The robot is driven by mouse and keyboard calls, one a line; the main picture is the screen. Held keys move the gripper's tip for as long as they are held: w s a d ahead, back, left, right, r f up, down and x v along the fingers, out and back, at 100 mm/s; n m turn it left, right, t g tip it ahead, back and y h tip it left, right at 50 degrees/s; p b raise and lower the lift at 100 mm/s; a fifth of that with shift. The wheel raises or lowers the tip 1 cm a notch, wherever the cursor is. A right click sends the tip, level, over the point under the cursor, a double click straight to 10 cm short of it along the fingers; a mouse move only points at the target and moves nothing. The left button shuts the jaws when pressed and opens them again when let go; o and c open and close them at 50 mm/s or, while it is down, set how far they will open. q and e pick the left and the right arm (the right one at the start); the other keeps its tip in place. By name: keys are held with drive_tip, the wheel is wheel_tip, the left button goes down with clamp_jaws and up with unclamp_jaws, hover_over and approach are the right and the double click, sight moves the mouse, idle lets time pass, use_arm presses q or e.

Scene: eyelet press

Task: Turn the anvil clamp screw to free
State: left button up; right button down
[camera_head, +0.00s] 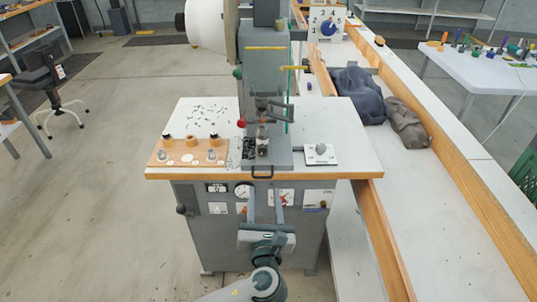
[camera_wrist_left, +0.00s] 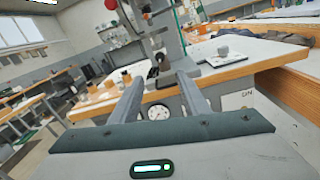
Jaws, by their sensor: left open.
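The grey eyelet press (camera_head: 265,75) stands on the white bench top, with its anvil area (camera_head: 262,146) low at the front. The anvil also shows in the left wrist view (camera_wrist_left: 160,62), beyond the fingertips. The clamp screw is too small to tell apart from the dark parts there. My left gripper (camera_head: 265,192) is open and empty, in front of the cabinet below the bench's front edge, apart from the press. Its two fingers (camera_wrist_left: 160,85) point toward the press in the left wrist view. My right gripper is not in view.
A wooden board (camera_head: 175,158) with several knobs and parts lies left of the press. A white plate with a grey knob (camera_head: 320,153) lies right of it. A small handle (camera_head: 262,172) sticks out at the bench's front edge. Cabinet gauges (camera_head: 242,191) are behind my gripper.

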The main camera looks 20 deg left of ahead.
sight(263, 151)
use_arm(q)
drive_tip(key=p+x, duration=0.3)
drive_tip(key=x, duration=1.4)
drive_tip(key=shift+w, duration=0.2)
drive_tip(key=c, duration=1.1)
